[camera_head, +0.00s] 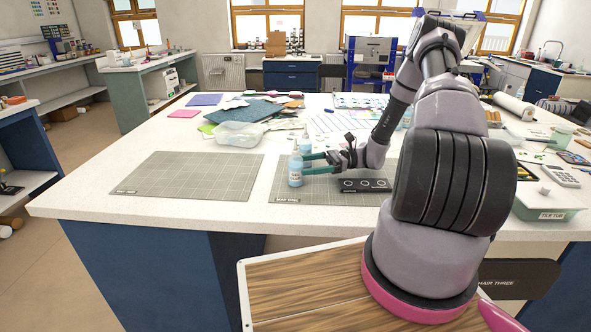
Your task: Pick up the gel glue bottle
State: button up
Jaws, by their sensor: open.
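Two small pale-blue bottles with light caps stand upright on the white table in the head view. The nearer bottle (295,171) is on the left edge of the right-hand grey mat. The other bottle (305,146) stands just behind it. Their labels are too small to read, so I cannot tell which one is the gel glue bottle. My gripper (304,165) reaches in from the right with its green fingers open and pointing left. The fingertips are right at the nearer bottle; I cannot tell whether they touch it or straddle it.
A black strip with round marks (366,185) lies on the right grey mat (285,197), under my wrist. The left grey mat (190,178) is bare. A clear plastic tub (238,135) and coloured sheets lie behind. A lidded box (548,205) and calculator (562,176) are at right.

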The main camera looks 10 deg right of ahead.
jog(key=a, duration=0.6)
jog(key=shift+s+a+f, duration=0.1)
jog(key=shift+s+a, duration=0.05)
jog(key=shift+a, duration=0.1)
grip_shut()
